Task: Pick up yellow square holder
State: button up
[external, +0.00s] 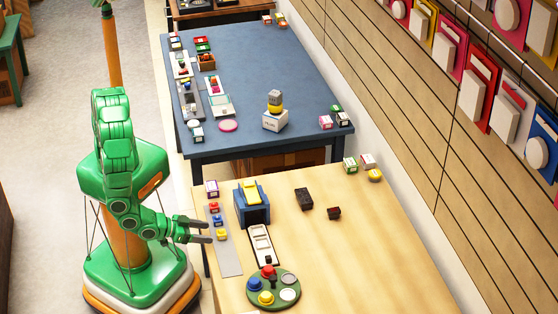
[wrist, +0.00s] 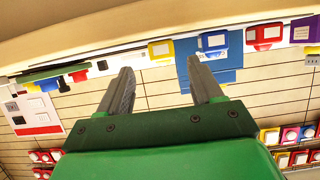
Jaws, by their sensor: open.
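A small yellow square holder (external: 221,234) stands on a grey strip (external: 229,262) near the left edge of the wooden table. A blue holder (external: 217,221) and a red holder (external: 214,208) stand in a row behind it. My gripper (external: 211,231) is open and empty, its fingertips close to the yellow holder from the left. In the wrist view, the yellow holder (wrist: 160,49) shows ahead, between and beyond the fingertips (wrist: 160,66). The blue holder (wrist: 214,41) and red holder (wrist: 264,36) are to its right there. I cannot tell whether a finger touches the yellow holder.
A blue box with a yellow top (external: 252,205) stands right of the row, with a white tray (external: 262,245) before it. A round green palette (external: 285,299) with coloured pieces lies at the front. Two dark blocks (external: 304,198) lie farther right. The table's right side is clear.

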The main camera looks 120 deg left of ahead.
aim_at(218, 232)
jog(key=shift+r+x, duration=0.1)
jog(key=shift+x, duration=0.9)
jog(key=shift+r+x, duration=0.15)
jog(key=shift+x, duration=1.8)
jog(key=shift+s+f, duration=0.1)
jog(key=shift+c, duration=0.5)
jog(key=c, duration=1)
